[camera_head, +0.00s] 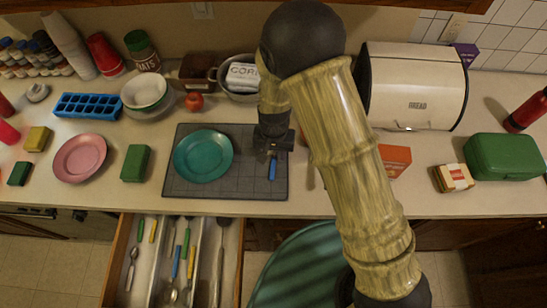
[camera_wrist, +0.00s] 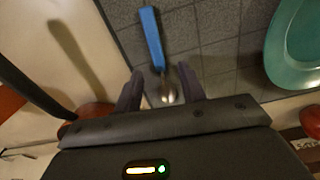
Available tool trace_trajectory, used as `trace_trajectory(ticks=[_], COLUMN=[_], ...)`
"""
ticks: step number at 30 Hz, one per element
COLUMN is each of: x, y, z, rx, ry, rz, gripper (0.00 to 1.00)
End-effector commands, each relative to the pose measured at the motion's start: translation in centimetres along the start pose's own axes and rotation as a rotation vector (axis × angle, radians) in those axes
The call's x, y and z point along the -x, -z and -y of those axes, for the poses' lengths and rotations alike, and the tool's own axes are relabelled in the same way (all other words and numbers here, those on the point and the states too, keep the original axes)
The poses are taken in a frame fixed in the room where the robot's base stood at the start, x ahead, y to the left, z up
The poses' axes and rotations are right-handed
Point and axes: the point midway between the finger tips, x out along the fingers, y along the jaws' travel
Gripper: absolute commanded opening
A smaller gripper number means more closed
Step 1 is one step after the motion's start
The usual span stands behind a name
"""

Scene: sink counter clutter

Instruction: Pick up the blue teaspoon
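The blue teaspoon (camera_head: 272,170) lies on the dark grey mat (camera_head: 240,188), right of the teal plate (camera_head: 203,155). In the wrist view its blue handle (camera_wrist: 152,38) points away from me and its metal bowl lies nearest my gripper. My gripper (camera_wrist: 161,80) is open, with one finger on each side of the spoon's metal end and gaps on both sides. In the head view my gripper (camera_head: 273,150) is over the far end of the spoon, and the bowl is hidden under it. I cannot tell how high the fingers are above the mat.
An open drawer (camera_head: 235,262) below the counter holds several utensils, some blue-handled. A grey pot (camera_head: 226,84) with a can stands behind my gripper. An orange box (camera_head: 395,159) stands right. A bread box (camera_head: 416,85) stands at the back right.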

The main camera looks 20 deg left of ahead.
Motion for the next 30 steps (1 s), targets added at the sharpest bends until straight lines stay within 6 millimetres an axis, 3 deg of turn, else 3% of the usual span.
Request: trace_trajectory(ticks=[6,21,22,28,30], x=[-1.7,-1.7,-1.7,-1.7,-1.7], y=[0.0,0.0,0.0,0.0,0.0], z=[0.0,0.0,0.0,0.0,0.0], rx=[0.000,0.000,0.000,0.000,0.000], ry=[0.000,0.001,0.001,0.001,0.001], rz=[0.000,-0.001,-0.001,-0.001,-0.001], gripper=[0.40,0.40,0.38,0.00,0.00])
